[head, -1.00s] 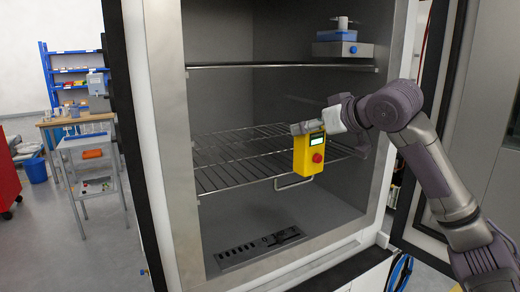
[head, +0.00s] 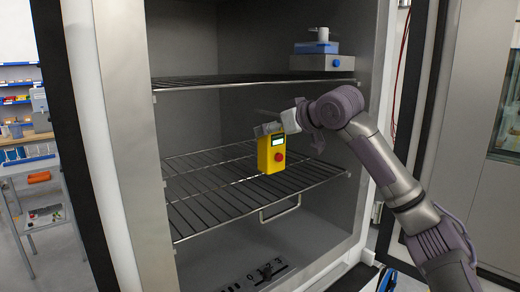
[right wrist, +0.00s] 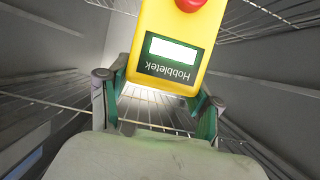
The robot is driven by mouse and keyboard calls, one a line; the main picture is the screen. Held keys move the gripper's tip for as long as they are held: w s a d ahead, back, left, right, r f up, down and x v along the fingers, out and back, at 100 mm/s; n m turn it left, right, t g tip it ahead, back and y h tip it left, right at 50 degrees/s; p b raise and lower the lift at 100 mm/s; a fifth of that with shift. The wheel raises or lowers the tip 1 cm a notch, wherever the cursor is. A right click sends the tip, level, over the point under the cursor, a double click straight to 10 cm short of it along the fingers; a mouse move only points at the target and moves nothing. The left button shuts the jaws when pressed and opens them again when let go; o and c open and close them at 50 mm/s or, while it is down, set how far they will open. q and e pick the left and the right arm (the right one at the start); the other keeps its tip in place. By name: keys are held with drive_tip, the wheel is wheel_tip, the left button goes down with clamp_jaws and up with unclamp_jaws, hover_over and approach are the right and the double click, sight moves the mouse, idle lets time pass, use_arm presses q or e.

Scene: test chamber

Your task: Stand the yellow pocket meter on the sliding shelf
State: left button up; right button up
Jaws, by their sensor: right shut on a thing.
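The yellow pocket meter (head: 271,155) is upright, with a pale display and a red button on its front. My right gripper (head: 268,129) is shut on its top end. In the right wrist view the meter (right wrist: 178,25) sits between the two green-padded fingers (right wrist: 158,105). The sliding shelf (head: 200,205) is the lower wire rack with a handle (head: 280,209) at its front. In the head view the meter's lower end overlaps the shelf; I cannot tell whether it touches the wires. My left gripper is not in view.
The upper wire rack (head: 215,81) spans the chamber above and carries a grey and blue device (head: 322,60) at right. The steel door frame (head: 130,150) bounds the left side. The lower shelf's visible wires are bare around the meter.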

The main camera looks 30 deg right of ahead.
sight(280, 146)
drive_tip(key=w+f, duration=0.4)
drive_tip(key=f, duration=0.2)
drive_tip(key=shift+w+f+p, duration=0.2)
drive_tip(key=shift+f+p, duration=0.15)
drive_tip(key=shift+f, duration=0.05)
drive_tip(key=o, duration=1.6)
drive_tip(key=shift+d, duration=0.1)
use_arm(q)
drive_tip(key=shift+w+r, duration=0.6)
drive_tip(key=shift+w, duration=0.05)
use_arm(e)
drive_tip(key=shift+o, duration=0.2)
drive_tip(key=shift+r, duration=0.1)
drive_tip(key=b+v, duration=0.2)
drive_tip(key=v, duration=0.9)
drive_tip(key=shift+b, duration=0.35)
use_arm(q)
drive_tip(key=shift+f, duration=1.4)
use_arm(e)
drive_tip(key=shift+s+r, duration=0.2)
drive_tip(key=shift+s, duration=0.3)
drive_tip(key=shift+f, duration=0.1)
